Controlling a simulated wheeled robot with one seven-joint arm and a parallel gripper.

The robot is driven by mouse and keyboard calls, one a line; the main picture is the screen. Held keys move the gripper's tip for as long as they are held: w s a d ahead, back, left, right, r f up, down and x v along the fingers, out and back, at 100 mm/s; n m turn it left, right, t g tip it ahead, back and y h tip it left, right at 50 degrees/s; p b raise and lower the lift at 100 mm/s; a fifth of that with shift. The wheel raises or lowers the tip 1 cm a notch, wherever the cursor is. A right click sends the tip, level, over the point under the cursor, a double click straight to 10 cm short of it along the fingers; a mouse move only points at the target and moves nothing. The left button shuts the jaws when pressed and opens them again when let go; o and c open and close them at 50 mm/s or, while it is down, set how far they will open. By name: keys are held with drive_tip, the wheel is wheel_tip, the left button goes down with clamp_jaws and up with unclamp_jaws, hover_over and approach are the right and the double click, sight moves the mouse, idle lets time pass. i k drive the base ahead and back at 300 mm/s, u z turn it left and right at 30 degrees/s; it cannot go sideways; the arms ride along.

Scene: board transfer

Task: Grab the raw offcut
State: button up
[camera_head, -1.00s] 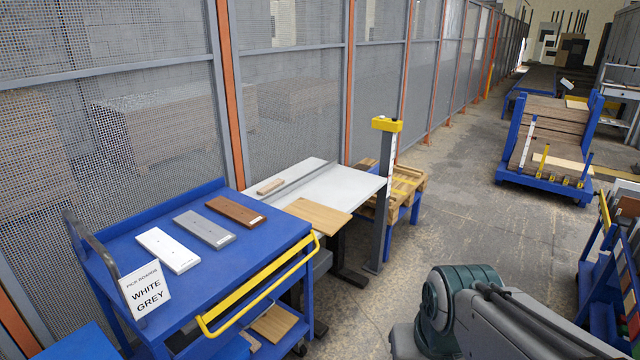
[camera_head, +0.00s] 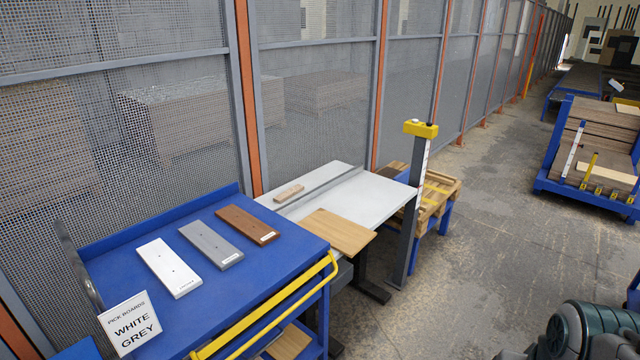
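A small raw wood block (camera_head: 289,192) lies near the back left of the white worktable (camera_head: 376,193), beside a grey rail. A larger flat light-wood board (camera_head: 331,230) lies at the table's front edge, next to the blue cart. Which of the two is the raw offcut is not labelled. Part of my arm (camera_head: 590,332) shows at the lower right. My gripper is outside the frame.
A blue cart (camera_head: 300,238) holds a white board (camera_head: 168,266), a grey board (camera_head: 211,243) and a brown board (camera_head: 247,224). A sign (camera_head: 131,324) reads "PICK BOARDS WHITE GREY". A grey post with a yellow top (camera_head: 421,129) stands at the table's right. Open floor lies right.

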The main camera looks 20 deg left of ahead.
sight(283, 197)
drive_tip(key=z, duration=0.05)
drive_tip(key=i, duration=3.35)
drive_tip(key=u, duration=2.8)
drive_tip(key=i, duration=0.55)
drive_tip(key=z, duration=0.05)
